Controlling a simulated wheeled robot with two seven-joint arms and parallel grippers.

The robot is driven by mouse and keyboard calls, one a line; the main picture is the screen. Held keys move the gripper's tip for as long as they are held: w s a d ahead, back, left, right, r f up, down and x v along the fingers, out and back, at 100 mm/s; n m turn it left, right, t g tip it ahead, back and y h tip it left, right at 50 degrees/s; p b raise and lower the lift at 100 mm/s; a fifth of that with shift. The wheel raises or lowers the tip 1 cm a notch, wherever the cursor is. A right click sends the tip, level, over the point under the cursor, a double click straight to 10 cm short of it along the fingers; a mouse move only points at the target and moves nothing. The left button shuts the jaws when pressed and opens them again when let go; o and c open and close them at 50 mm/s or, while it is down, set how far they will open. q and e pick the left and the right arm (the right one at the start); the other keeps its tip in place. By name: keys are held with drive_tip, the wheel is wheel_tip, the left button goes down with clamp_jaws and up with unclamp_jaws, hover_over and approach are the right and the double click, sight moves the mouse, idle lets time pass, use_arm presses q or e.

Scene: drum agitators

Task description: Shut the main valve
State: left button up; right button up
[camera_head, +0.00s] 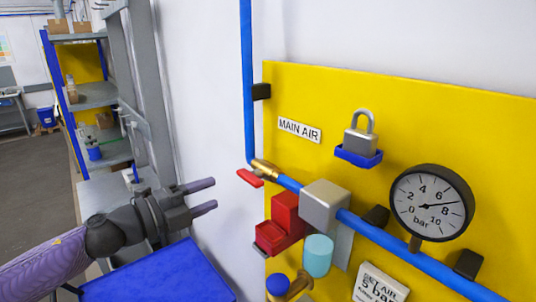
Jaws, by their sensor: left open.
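The main valve is a brass body (265,168) in the blue air pipe, just below the "MAIN AIR" label (299,129) on the yellow board. Its red lever (250,178) sticks out to the left and below the brass body. My left gripper (212,193) is open and empty, its two dark fingers pointing right toward the lever. In the picture, a small gap lies between the fingertips and the lever, and they do not appear to touch. How far apart they are in depth I cannot tell. My right gripper is not in view.
A padlock (360,142) stands in a blue holder. The pressure gauge (431,203) needle points between 6 and 8. A red block (284,213), grey box (324,205) and cyan cylinder (318,256) crowd the lower pipe. A blue surface (165,277) lies below my gripper.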

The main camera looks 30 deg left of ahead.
sight(245, 180)
use_arm(q)
drive_tip(key=x, duration=0.5)
drive_tip(key=shift+w+a+r+b, duration=0.1)
drive_tip(key=shift+w+r+b, duration=0.05)
drive_tip(key=shift+r+b, duration=0.15)
drive_tip(key=shift+w+d+p, duration=0.35)
drive_tip(key=shift+w+p, duration=0.1)
drive_tip(key=shift+w, duration=0.15)
drive_tip(key=shift+p+x, duration=0.65)
drive_tip(key=shift+x, duration=0.2)
drive_tip(key=shift+w+d+f, duration=0.1)
drive_tip(key=shift+w+f, duration=0.15)
drive_tip(key=shift+w, duration=0.1)
clamp_jaws()
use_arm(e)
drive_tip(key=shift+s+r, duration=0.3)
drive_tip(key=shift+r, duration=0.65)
